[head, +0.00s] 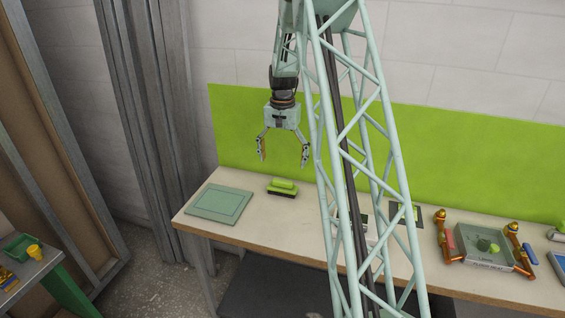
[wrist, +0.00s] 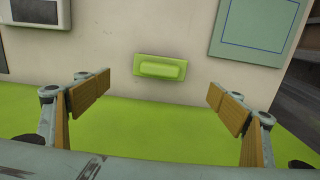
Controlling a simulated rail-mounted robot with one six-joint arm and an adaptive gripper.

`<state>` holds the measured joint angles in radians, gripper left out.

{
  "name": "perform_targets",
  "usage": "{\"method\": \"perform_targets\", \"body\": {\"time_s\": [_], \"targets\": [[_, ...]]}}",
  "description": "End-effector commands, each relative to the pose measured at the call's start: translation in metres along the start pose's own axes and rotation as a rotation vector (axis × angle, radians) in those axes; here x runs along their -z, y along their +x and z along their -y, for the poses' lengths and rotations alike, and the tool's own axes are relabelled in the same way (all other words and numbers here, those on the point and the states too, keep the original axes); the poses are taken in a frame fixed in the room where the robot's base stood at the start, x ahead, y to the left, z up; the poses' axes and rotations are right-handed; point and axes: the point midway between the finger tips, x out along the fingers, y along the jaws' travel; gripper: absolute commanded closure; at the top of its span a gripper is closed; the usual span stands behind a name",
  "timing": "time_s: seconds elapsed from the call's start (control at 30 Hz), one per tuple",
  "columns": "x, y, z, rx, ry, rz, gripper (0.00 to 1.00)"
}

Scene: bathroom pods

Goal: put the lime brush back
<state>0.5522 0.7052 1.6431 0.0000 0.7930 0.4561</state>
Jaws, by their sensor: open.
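The lime brush (head: 282,188) lies on the workbench, bristles down, just right of a flat pale green panel (head: 219,203) with an outlined rectangle. In the wrist view the brush (wrist: 160,67) lies between and beyond my fingertips, its long side running across the picture. My gripper (head: 284,160) is open and empty, hanging above the bench over the brush. Its two wooden-faced fingers also show in the wrist view (wrist: 158,97), well apart and not touching the brush. The panel's edge shows at the upper right of the wrist view (wrist: 247,28).
The bench (head: 262,232) has bare top around the brush. A lime backboard (head: 250,135) stands behind it. A grey fixture (head: 484,248) with orange-and-copper clamps sits at the right. My lattice arm hides the bench's middle. A side table (head: 30,268) with small items stands lower left.

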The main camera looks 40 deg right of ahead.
Motion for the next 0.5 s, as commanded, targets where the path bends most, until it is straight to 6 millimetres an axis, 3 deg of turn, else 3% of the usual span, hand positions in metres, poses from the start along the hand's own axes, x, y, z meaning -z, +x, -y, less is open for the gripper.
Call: {"method": "perform_targets", "body": {"time_s": [0.5], "targets": [[-0.0029, -0.0039, 0.0014, 0.001, -0.005, -0.002, 0.13]]}}
